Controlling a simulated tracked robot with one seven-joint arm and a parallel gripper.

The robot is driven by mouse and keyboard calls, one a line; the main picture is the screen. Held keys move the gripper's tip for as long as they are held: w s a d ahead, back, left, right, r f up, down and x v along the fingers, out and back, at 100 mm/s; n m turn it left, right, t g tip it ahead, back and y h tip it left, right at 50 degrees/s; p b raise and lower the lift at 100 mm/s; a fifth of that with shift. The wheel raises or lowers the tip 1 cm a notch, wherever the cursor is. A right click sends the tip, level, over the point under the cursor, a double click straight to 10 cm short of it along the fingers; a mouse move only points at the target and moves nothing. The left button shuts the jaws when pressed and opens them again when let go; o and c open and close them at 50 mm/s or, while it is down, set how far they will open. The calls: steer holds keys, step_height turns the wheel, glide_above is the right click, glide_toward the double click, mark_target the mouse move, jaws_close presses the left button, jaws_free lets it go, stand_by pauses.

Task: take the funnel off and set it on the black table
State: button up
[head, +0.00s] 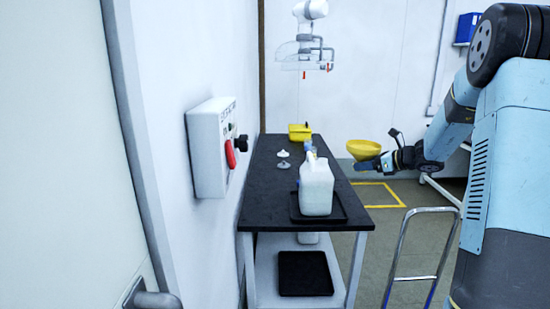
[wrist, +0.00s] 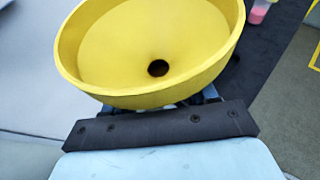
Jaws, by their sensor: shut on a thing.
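A yellow funnel (head: 364,149) is held by my gripper (head: 380,164), to the right of the black table in the head view. The funnel's wide mouth faces up, and its dark centre hole shows in the wrist view (wrist: 150,50). My gripper is shut on the funnel beneath its bowl; the fingertips are mostly hidden under the bowl in the wrist view. The black table (head: 262,200) stands left of my gripper. A white jug (head: 316,187) stands upright in a black tray (head: 342,209) on the table.
A yellow item (head: 300,131) lies at the table's far end, with small white and grey pieces (head: 283,164) nearer. A metal rail (head: 402,245) stands right of the table. A wall box with a red handle (head: 210,148) is on the left. The table's front left top is clear.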

steer(key=s+a+f+m+t+h, duration=0.1)
steer(key=s+a+f+m+h, duration=0.1)
steer(key=f, duration=1.1)
steer(key=s+a+f+m+t+h, duration=0.1)
steer(key=s+a+f, duration=0.2)
steer(key=f, duration=1)
steer(key=shift+a+f+m+t+h, duration=0.2)
steer(key=shift+a+m+t+h, duration=0.2)
steer(key=shift+a, duration=0.7)
steer(key=shift+w+r, duration=0.1)
